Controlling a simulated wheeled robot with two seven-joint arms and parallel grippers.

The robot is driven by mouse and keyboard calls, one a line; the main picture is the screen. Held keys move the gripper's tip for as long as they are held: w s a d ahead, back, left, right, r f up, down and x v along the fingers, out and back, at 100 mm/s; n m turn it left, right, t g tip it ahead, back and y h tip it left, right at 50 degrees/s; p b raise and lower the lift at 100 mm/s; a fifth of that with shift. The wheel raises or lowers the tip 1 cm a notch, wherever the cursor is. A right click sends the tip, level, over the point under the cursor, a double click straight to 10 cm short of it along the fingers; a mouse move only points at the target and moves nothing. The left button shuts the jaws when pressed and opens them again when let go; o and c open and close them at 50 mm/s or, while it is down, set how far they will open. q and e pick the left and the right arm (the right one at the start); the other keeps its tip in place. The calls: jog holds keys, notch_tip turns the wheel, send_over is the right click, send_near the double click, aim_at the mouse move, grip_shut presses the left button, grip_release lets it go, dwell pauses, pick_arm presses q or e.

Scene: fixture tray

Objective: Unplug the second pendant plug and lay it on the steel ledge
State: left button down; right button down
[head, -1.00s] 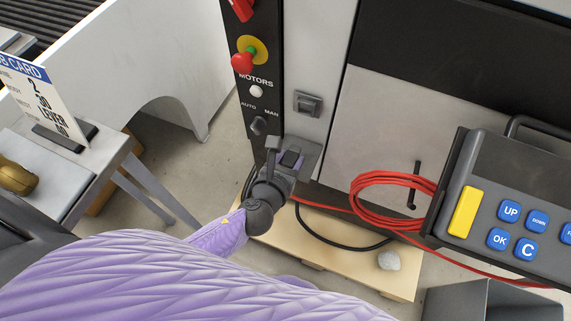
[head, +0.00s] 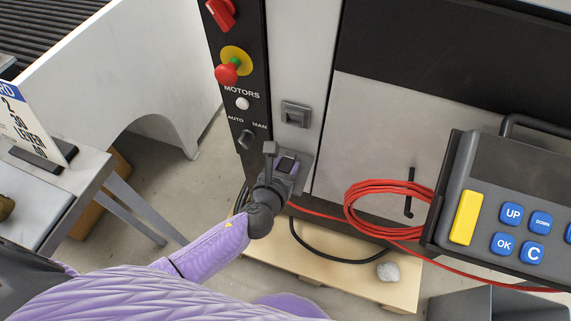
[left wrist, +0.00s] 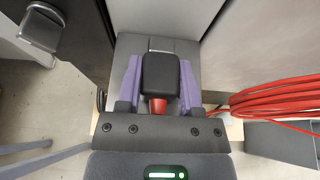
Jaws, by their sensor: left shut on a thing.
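My left gripper (head: 285,168) is shut on a black plug (left wrist: 160,74), low on the front of the machine cabinet. In the left wrist view its purple fingers lie on both sides of the plug, and a short red cable end (left wrist: 158,106) comes out toward the wrist. Behind the plug is a dark grey plate (left wrist: 128,46), which also shows beside the gripper in the head view (head: 303,162). I cannot tell whether the plug is seated or free of it. I cannot make out the steel ledge for certain. My right gripper is not in view.
A pendant (head: 500,200) with blue buttons is at the right, beside a coiled red cable (head: 385,208). A grey socket (head: 296,114) is above the gripper. A black control strip (head: 240,125) with knobs is to the left. A wooden pallet (head: 330,268) lies below.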

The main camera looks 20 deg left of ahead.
pick_arm(q)
jog(key=shift+c, duration=1.8)
grip_release()
jog(key=shift+o, duration=1)
jog(key=shift+s+r, duration=0.1)
jog(key=shift+s, duration=0.05)
jog(key=p+v, duration=0.3)
jog(key=v, duration=0.6)
jog(key=shift+s+r, duration=0.15)
jog(key=shift+s, duration=0.15)
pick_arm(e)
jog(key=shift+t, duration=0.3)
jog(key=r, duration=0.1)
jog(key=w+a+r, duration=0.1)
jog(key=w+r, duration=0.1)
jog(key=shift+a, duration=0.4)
